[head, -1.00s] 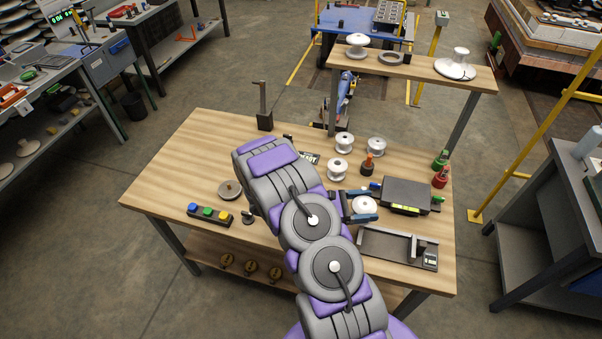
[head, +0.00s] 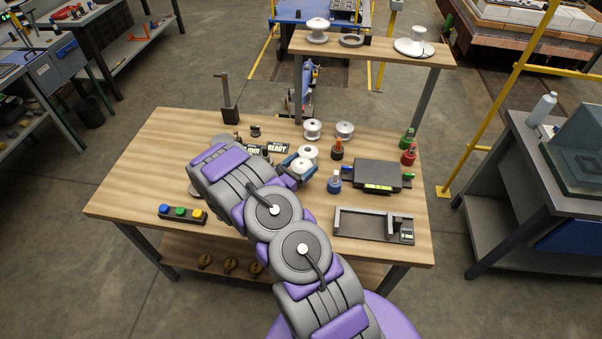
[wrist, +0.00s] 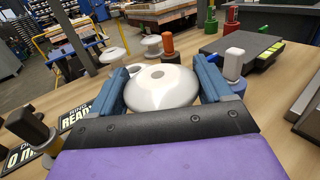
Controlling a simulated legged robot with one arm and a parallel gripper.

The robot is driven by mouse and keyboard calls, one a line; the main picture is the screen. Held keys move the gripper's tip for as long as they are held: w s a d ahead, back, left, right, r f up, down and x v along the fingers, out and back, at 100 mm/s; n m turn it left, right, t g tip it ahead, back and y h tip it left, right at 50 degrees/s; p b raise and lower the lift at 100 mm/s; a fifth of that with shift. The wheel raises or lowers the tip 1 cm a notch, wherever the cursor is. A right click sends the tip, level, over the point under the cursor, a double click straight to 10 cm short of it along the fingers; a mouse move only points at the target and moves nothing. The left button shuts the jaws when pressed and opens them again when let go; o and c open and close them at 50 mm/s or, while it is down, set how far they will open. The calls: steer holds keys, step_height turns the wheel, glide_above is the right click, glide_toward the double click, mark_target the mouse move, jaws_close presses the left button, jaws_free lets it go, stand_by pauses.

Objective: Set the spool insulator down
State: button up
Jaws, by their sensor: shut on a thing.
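The white spool insulator (head: 302,168) is between the blue fingers of my gripper (head: 298,172). In the wrist view the spool (wrist: 160,90) shows its round white top with a grey centre hole, upright between both fingers (wrist: 162,82). My gripper is shut on it. Its underside is hidden, so I cannot tell whether it touches the wooden table (head: 140,185). Another white spool (head: 308,152) stands just behind it in the head view, and two more stand further back, one left (head: 312,130) and one right (head: 344,130).
A blue bottle (head: 334,183) and an orange-topped bottle (head: 337,151) stand close right of my gripper. A black case (head: 378,175) and a dark tray (head: 374,224) lie further right. A READY sign (head: 279,150) is to the left. A raised shelf (head: 380,53) spans the back.

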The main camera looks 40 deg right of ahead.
steer(key=shift+s+f, duration=0.1)
steer(key=shift+f, duration=0.4)
steer(key=d+f, duration=0.1)
steer(key=f, duration=0.2)
steer(key=shift+d+f+b, duration=0.1)
steer(key=shift+d+b, duration=0.3)
steer(key=shift+d, duration=0.15)
steer(key=o, duration=1)
steer(key=shift+a, duration=0.2)
steer(key=shift+o, duration=1.4)
steer(key=shift+a, duration=0.6)
steer(key=shift+d, duration=0.15)
